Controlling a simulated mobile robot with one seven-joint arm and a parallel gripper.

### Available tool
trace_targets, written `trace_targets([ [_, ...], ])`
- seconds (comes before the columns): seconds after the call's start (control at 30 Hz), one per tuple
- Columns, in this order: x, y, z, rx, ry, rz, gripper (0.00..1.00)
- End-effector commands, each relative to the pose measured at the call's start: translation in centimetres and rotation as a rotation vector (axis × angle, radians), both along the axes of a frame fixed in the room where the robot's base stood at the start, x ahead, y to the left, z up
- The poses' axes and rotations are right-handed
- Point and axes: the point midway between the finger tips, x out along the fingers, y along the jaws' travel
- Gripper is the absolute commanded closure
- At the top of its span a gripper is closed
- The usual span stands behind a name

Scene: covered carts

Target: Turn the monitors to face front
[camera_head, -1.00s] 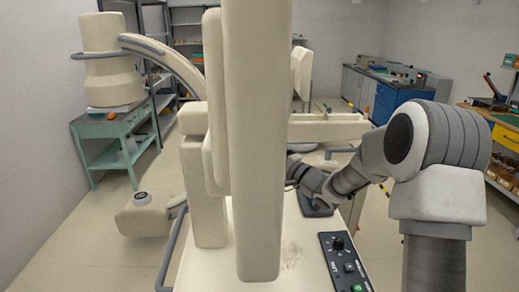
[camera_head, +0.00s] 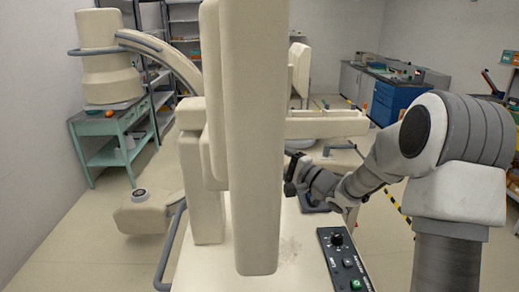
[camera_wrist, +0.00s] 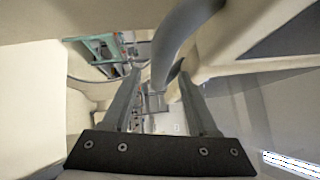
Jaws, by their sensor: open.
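One beige monitor (camera_head: 251,150) stands nearly edge-on to the head camera, a tall slab in the middle of the view. A second beige panel (camera_head: 299,70), seemingly the other monitor, shows partly behind its right edge. My gripper (camera_head: 290,187) is low behind and right of the near slab, above the cart top, partly hidden by it. In the wrist view my open gripper (camera_wrist: 160,88) has its two fingers apart, with a grey curved bar (camera_wrist: 178,38) ahead between them. Beige surfaces lie close on both sides. I cannot tell whether the fingers touch anything.
The beige cart top (camera_head: 290,245) carries a black control panel (camera_head: 345,260). A beige horizontal arm (camera_head: 325,124) extends right behind the slab. A green table (camera_head: 108,125) stands left, blue cabinets (camera_head: 395,98) stand back right. Floor is open at left.

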Motion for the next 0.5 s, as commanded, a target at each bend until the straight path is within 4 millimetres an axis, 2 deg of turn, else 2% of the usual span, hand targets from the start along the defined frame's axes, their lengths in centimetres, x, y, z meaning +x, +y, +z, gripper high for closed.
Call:
trace_targets([
  [0.03, -0.9, -1.1, -0.3, -0.001, 0.001, -0.006, 0.41],
  [0.3, -5.6, -5.8, -1.2, -0.001, 0.000, -0.005, 0.41],
  [0.5, -8.3, -8.3, -1.7, -0.001, 0.000, -0.003, 0.41],
])
